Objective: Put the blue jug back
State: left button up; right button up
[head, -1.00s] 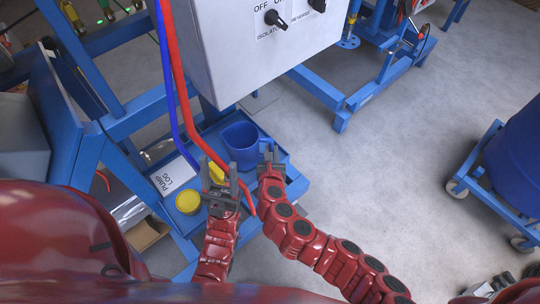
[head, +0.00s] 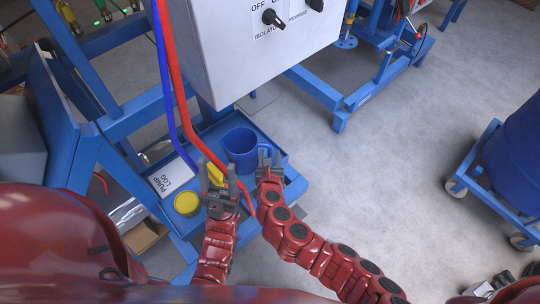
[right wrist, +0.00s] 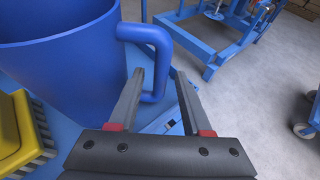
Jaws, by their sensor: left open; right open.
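The blue jug (head: 240,146) stands upright on a blue tray shelf (head: 290,176) below the grey control box. In the right wrist view the jug (right wrist: 60,60) fills the upper left, and its handle (right wrist: 157,60) reaches down between the two fingers. My right gripper (head: 269,160) is open beside the jug; in the right wrist view its fingers (right wrist: 160,103) stand on either side of the handle, without gripping it. My left gripper (head: 221,185) is open and empty, in front of the jug and close to a yellow object (head: 215,172).
Red (head: 180,85) and blue hoses hang past the control box (head: 255,50), the red one running near my left gripper.

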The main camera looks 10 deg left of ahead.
jog(key=shift+r, duration=0.15)
jog(key=b+v, duration=0.1)
jog(key=v, duration=1.1)
